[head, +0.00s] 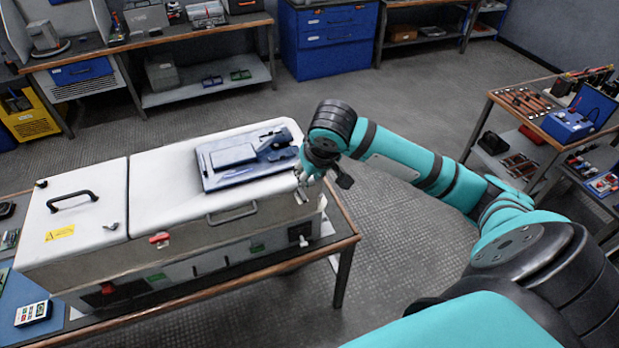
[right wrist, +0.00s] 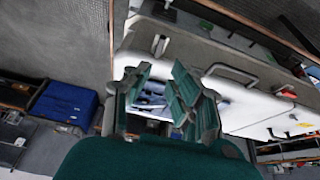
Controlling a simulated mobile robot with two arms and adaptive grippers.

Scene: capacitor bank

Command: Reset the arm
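My right arm (head: 400,160), teal with black joints, reaches in from the lower right to the right end of the white cabinet (head: 155,205). My right gripper (head: 310,178) is beside that end, largely hidden by its own wrist in the head view. In the right wrist view its two green fingers (right wrist: 157,98) stand apart with nothing held between them. The cabinet's white lid and the blue tray show beyond the fingers. I cannot tell whether the gripper touches the cabinet. My left gripper is not in view.
A blue tray (head: 246,174) with tools lies on the cabinet lid, close to the gripper. Lid handles (head: 232,214) stick out. A tool cart (head: 541,120) stands at right, blue drawers (head: 330,42) at the back. The floor (head: 400,255) between is clear.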

